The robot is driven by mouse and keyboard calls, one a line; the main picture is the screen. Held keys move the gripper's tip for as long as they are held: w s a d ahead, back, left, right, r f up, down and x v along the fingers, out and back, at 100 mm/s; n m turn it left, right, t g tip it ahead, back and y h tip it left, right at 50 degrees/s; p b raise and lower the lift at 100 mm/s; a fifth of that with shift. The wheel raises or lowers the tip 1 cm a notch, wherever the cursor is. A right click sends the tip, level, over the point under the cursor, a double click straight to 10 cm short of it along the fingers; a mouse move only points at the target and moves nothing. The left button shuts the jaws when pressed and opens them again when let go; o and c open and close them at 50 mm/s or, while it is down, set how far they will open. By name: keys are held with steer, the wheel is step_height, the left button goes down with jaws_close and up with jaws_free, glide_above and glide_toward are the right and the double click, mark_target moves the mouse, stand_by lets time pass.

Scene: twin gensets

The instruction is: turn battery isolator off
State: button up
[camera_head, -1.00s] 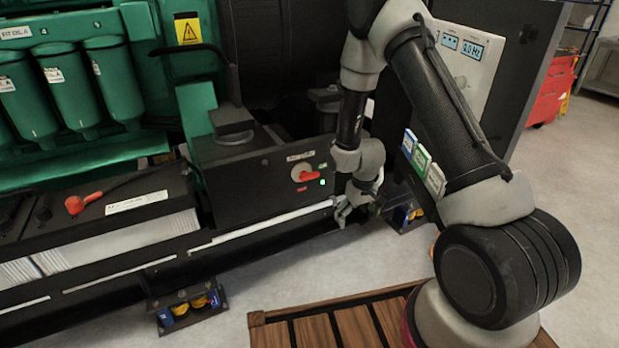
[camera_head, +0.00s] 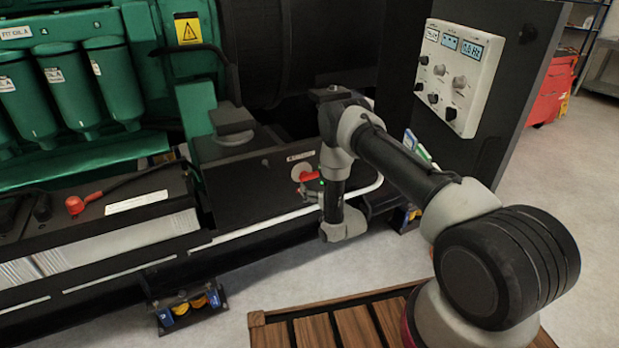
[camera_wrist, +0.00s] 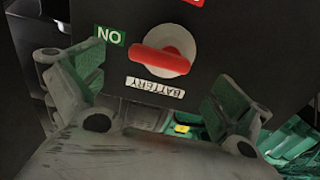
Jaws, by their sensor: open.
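The battery isolator is a red handle (camera_wrist: 160,62) on a round pale dial (camera_wrist: 170,45), set on a black box (camera_head: 250,185). In the wrist view the picture is upside down. The handle lies nearly level there, with its end towards the left, just below the green ON label (camera_wrist: 110,36). A red label (camera_wrist: 194,2) is cut off at the top edge. My gripper (camera_wrist: 152,92) is open, its two fingers spread to either side of the handle and apart from it. In the head view the isolator (camera_head: 305,175) shows just left of my wrist, which hides most of my gripper.
A white control panel (camera_head: 459,75) with knobs and displays stands right of my arm. A battery (camera_head: 100,235) with a red terminal cap sits left of the box. A slatted wooden platform (camera_head: 268,328) lies on the floor in front.

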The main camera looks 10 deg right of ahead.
mark_target(311, 178)
steer(key=x, duration=0.6)
steer(key=shift+w, duration=0.15)
steer(key=c, duration=1)
